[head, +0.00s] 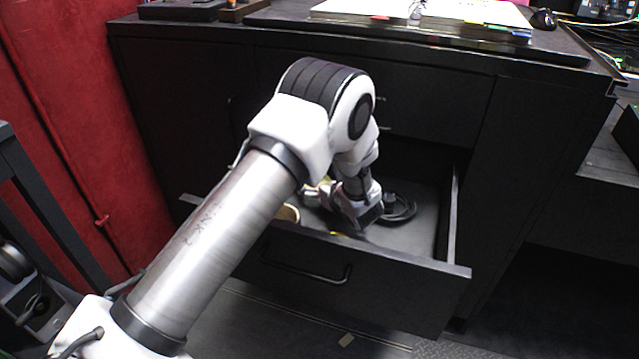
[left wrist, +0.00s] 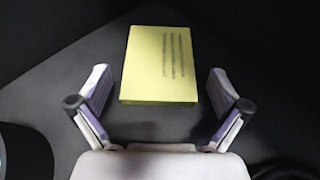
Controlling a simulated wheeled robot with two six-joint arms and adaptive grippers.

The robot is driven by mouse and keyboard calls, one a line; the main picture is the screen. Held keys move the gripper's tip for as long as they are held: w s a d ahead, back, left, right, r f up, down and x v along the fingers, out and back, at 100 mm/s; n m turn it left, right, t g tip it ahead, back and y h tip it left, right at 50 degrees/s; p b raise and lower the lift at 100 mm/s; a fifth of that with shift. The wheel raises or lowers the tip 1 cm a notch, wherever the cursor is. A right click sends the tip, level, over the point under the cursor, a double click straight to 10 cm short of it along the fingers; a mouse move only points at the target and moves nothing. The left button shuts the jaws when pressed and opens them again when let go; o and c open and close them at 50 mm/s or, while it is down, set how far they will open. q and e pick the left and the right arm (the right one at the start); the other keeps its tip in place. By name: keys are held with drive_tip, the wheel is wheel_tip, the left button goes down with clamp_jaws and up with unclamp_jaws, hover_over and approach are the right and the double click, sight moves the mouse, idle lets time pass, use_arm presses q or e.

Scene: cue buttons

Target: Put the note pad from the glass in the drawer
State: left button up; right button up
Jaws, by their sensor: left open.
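A yellow note pad (left wrist: 158,65) with dark lines printed on it shows in the left wrist view, lying flat on the dark drawer floor. My left gripper (left wrist: 159,75) is open, one finger on each side of the pad with a gap to both. In the head view my left arm reaches down into the open black drawer (head: 362,282), and the gripper (head: 352,215) is low inside it. The arm and gripper hide most of the pad there; only a small yellow sliver shows by the gripper. No glass is clearly visible.
A coiled dark cable (head: 402,208) lies in the drawer right of the gripper. A tan rounded item (head: 288,213) sits at the drawer's left. The cabinet top (head: 290,42) holds papers and a black mouse (head: 543,19). The drawer's right part is clear.

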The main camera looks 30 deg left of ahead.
use_arm(q)
drive_tip(key=p+v, duration=0.3)
drive_tip(key=v, duration=0.8)
drive_tip(key=shift+r, duration=0.15)
drive_tip(key=shift+s+d, duration=0.2)
